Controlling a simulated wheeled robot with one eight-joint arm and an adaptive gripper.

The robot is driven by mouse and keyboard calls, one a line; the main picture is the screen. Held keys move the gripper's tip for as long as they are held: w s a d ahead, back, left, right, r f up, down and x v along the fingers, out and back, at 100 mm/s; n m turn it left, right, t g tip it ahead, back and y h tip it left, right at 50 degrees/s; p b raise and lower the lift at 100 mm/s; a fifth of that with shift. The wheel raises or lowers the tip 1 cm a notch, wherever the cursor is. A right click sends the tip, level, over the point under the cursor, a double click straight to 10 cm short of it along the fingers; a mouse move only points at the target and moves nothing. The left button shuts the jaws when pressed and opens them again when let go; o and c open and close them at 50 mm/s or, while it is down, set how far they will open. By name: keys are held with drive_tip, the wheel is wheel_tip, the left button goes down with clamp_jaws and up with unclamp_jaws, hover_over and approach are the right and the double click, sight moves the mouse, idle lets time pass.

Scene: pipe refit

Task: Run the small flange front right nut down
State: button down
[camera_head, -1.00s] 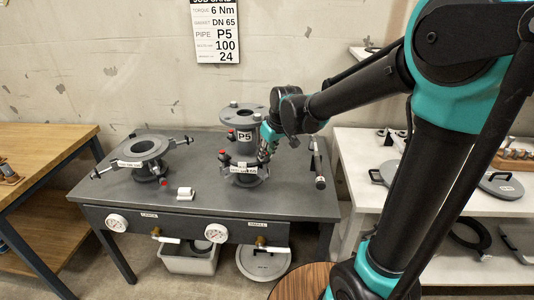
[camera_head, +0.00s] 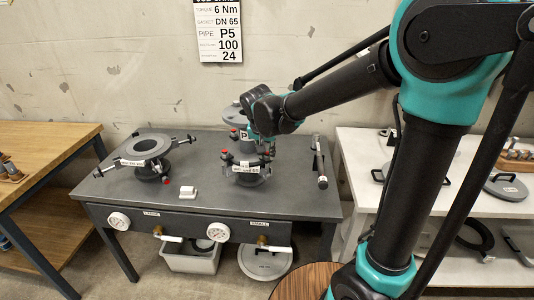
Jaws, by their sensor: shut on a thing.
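The small flange (camera_head: 246,180) stands on the right part of the grey bench, with a white label on its front and red-tipped parts at its left. My gripper (camera_head: 265,153) points down at the flange's right side. It is shut at the front right nut, which is hidden by the fingers and too small to make out. The flanged pipe marked P5 (camera_head: 238,116) stands upright just behind the small flange, partly covered by my wrist.
The large flange (camera_head: 146,148) stands at the bench's left, with a small white block (camera_head: 188,192) between. A dark bar-like tool (camera_head: 320,165) lies near the bench's right edge. Gauges and valves line the bench front. A white shelf (camera_head: 360,150) stands at the right.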

drive_tip(key=shift+a+m, duration=0.1)
drive_tip(key=shift+m, duration=0.4)
drive_tip(key=shift+h, duration=0.3)
drive_tip(key=c, duration=1.4)
unclamp_jaws()
drive_tip(key=shift+o, duration=0.2)
drive_tip(key=shift+r, duration=0.1)
drive_tip(key=v, duration=1.1)
drive_tip(key=shift+r, duration=0.45)
